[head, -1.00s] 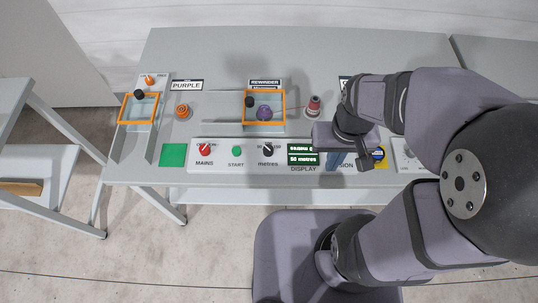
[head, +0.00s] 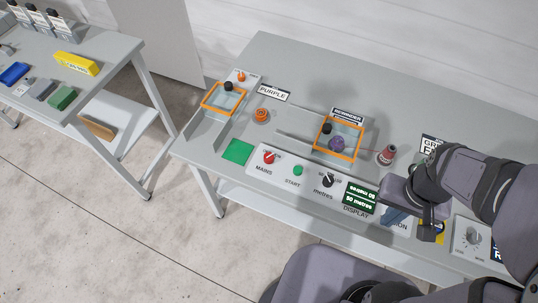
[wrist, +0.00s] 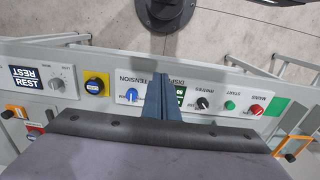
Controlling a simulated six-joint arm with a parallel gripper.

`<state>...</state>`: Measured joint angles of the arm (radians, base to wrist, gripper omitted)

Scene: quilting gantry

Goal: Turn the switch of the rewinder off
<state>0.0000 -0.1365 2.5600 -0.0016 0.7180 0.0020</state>
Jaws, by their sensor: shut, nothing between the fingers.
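The rewinder sign (head: 348,116) stands on the bench behind an orange-framed clear guard (head: 357,145). A purple spool (head: 337,143) and a small black knob (head: 327,128) show within the frame; I cannot tell the knob's setting. On the front panel are a red MAINS knob (head: 269,157), a green START button (head: 298,170) and a black metres knob (head: 327,180). They also show at the right of the wrist view, with the MAINS knob (wrist: 256,109). My gripper (head: 395,216) is shut and empty, over the panel between the display and TENSION, right of the rewinder.
A red-brown thread cone (head: 386,155) stands between the rewinder and my arm. A second orange frame (head: 223,98) with a black knob is at the bench's left end. An orange spool (head: 262,115) and a green pad (head: 237,152) lie nearby. A side table (head: 110,48) stands left.

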